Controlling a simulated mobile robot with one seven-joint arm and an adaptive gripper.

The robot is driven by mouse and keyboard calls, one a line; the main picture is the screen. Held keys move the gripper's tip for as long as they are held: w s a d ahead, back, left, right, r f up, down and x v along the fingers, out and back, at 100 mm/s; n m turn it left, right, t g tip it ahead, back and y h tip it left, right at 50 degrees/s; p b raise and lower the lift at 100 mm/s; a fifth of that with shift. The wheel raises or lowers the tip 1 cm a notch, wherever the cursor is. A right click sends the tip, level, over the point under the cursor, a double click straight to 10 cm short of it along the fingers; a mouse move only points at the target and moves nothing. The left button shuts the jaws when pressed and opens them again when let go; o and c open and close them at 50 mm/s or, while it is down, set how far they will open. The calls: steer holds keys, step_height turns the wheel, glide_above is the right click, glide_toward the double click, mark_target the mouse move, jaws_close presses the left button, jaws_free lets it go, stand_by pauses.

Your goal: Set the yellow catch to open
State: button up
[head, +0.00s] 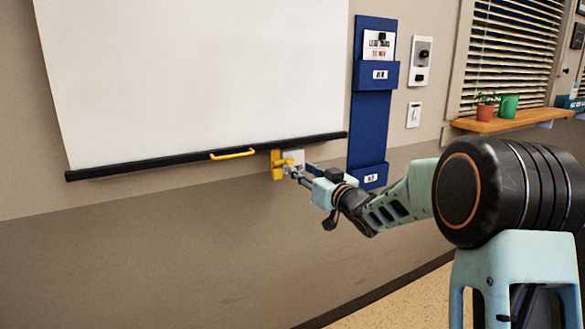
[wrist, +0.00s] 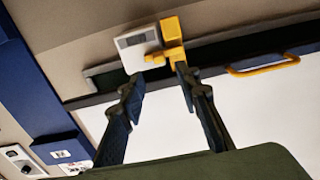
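The yellow catch (head: 277,165) is on the wall at the right part of the screen's black bottom bar, beside a small pale plate (head: 297,158). In the wrist view, which looks upside down, the catch (wrist: 172,32) has a short yellow arm pointing left across the pale plate (wrist: 134,46). My gripper (head: 295,174) is at the catch in the head view. In the wrist view my gripper (wrist: 159,74) is open, with nothing between its fingers. Its right fingertip is right by the yellow catch; I cannot tell whether they touch.
A white pull-down screen (head: 200,75) hangs on the wall, with a black bottom bar (head: 130,168) and a yellow handle (head: 232,154). A blue wall holder (head: 369,120) is to the right. Farther right are switches (head: 414,115) and a wooden shelf (head: 505,122) with pots.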

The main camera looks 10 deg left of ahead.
mark_target(291, 163)
steer(key=shift+b+x, duration=0.3)
steer(key=shift+x, duration=2.85)
jaws_close()
